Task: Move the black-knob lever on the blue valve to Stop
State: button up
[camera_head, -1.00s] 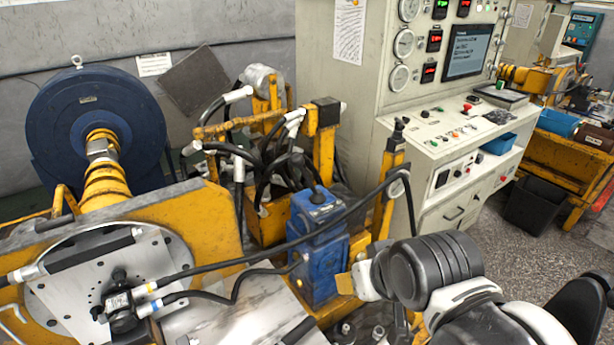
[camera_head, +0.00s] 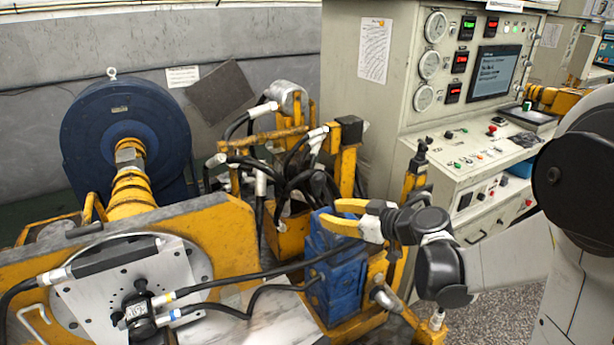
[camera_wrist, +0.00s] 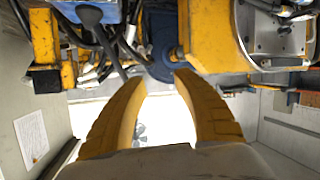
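The blue valve (camera_head: 333,270) stands right of centre in the head view, below my gripper. Its black-knob lever is hidden there behind my gripper. A dark rounded knob (camera_wrist: 88,14) shows at the top left of the wrist view, beside a bit of blue, and looks like the lever's knob. My gripper (camera_head: 330,213) has yellow fingers apart, near the top of the valve and pointing left. In the wrist view my gripper (camera_wrist: 158,80) is open with nothing between its fingers. I cannot tell whether it touches the lever.
Black hoses (camera_head: 290,180) crowd behind the valve, and one hose (camera_head: 250,275) runs left to the plate. A yellow post (camera_head: 415,178) stands to the right. The control cabinet (camera_head: 395,110) is behind, and the large blue motor (camera_head: 95,130) is at the back left.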

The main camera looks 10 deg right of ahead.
aim_at(326, 191)
jog(key=w+d+f+n+t+y, duration=0.1)
jog(key=w+d+f+n+t, duration=0.1)
jog(key=w+d+n+t, duration=0.25)
jog(key=shift+m+g, duration=0.35)
jog(key=shift+m, duration=0.5)
jog(key=x, duration=0.3)
jog(key=b+x, duration=0.1)
jog(key=x, duration=0.2)
jog(key=d+b+x, duration=0.1)
jog(key=x, duration=0.3)
jog(key=shift+w+d, duration=0.15)
jog(key=shift+w, duration=0.15)
grip_shut()
